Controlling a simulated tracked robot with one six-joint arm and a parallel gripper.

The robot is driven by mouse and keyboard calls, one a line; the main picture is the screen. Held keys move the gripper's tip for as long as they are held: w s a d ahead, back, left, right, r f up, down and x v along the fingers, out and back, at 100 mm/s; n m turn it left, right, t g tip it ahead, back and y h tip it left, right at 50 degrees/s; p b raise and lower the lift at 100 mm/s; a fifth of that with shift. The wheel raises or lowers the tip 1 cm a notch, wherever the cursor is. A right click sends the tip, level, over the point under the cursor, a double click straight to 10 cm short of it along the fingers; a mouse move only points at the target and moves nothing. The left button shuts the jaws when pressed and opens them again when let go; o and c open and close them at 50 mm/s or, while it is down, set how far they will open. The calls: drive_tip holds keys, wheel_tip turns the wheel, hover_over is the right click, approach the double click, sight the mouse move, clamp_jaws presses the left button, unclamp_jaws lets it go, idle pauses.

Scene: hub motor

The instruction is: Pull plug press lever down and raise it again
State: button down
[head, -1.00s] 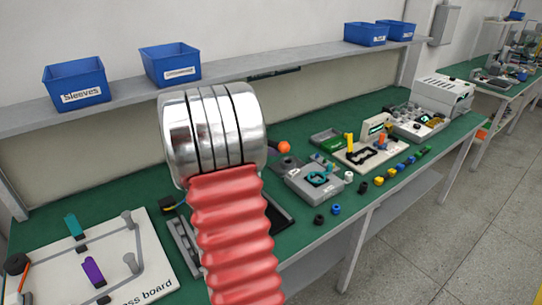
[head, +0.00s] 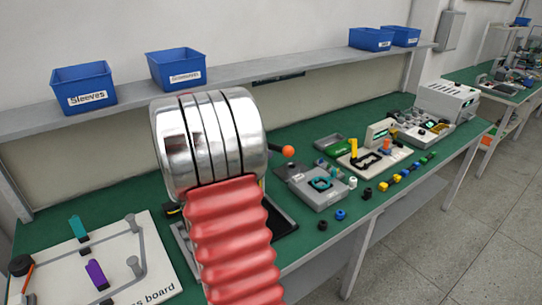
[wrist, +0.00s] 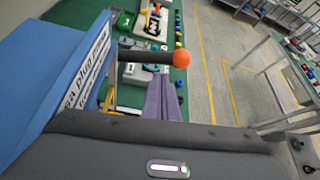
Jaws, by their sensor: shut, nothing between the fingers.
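The plug press shows in the wrist view as a large blue body (wrist: 50,75) with a white label at the left. Its dark lever (wrist: 155,56) ends in an orange ball (wrist: 265,57) and sticks out to the right, roughly level in the picture. My gripper (wrist: 163,82) is shut and empty, its purple-grey fingers close to the lever; I cannot tell whether they touch it. In the head view the orange ball (head: 288,151) shows just right of my arm, which hides most of the press and my gripper.
A white board (head: 90,260) with coloured clips lies at the left of the green bench. Small fixtures (head: 318,185) and several coloured caps (head: 385,187) stand to the right. Blue bins (head: 83,87) sit on the shelf above. The floor (head: 470,240) in front is clear.

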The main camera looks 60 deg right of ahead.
drive_tip(key=v, duration=0.9)
drive_tip(key=shift+a, duration=0.1)
drive_tip(key=s+a+f+m+t+y, duration=0.1)
drive_tip(key=s+a+m+t+y, duration=0.1)
drive_tip(key=a, duration=1.3)
drive_tip(key=s+a+f+m+t+y, duration=0.2)
drive_tip(key=a+m+t+y, duration=0.2)
drive_tip(key=a, duration=1)
drive_tip(key=s+a+f+m+t+y, duration=0.1)
drive_tip(key=a+m+t+y, duration=0.3)
drive_tip(key=a, duration=1.1)
drive_tip(key=s+m+t, duration=0.1)
drive_tip(key=m+t, duration=0.1)
drive_tip(key=m, duration=0.1)
drive_tip(key=shift+s+a+f+m, duration=0.3)
drive_tip(key=shift+s, duration=0.05)
